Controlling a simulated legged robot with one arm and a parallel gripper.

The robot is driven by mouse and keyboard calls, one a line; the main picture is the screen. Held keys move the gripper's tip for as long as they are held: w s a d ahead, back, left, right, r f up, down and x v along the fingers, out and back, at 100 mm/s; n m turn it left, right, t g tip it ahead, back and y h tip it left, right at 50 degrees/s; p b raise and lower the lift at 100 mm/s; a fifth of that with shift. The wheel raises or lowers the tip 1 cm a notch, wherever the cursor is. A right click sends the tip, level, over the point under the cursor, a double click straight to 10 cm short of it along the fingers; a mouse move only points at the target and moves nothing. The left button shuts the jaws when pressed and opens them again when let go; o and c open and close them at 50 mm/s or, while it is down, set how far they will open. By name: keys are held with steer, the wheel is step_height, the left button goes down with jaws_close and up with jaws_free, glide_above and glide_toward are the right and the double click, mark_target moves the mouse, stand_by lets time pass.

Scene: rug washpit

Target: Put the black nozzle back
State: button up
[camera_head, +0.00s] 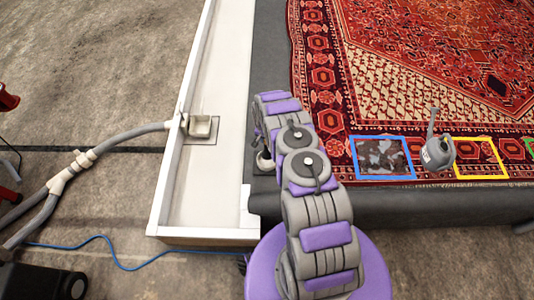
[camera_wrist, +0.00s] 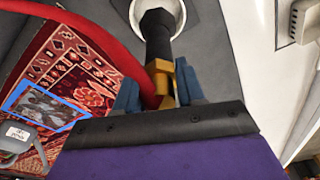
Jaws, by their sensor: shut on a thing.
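In the wrist view, my gripper (camera_wrist: 160,88) has its blue fingers shut on the brass-coloured fitting (camera_wrist: 162,80) of the black nozzle (camera_wrist: 158,32). The nozzle's dark end lies over the opening of a pale round holder (camera_wrist: 187,18) at the top of the picture. I cannot tell how deep the end sits in it. A red hose (camera_wrist: 100,35) runs from the fitting to the upper left. In the head view, my arm hides the gripper and nozzle.
A patterned red rug (camera_head: 420,60) lies on the dark platform (camera_head: 420,207). A white trough (camera_head: 190,205) with a drain (camera_head: 200,127) and grey hose (camera_head: 125,138) is left.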

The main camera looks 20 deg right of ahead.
mark_target(267, 148)
step_height(267, 148, down, 8)
steer(key=shift+r+b, duration=0.25)
steer(key=shift+b, duration=0.8)
steer(key=shift+f, duration=0.1)
steer(key=shift+c, duration=0.4)
steer(key=o, duration=1.1)
steer(key=shift+o, duration=0.2)
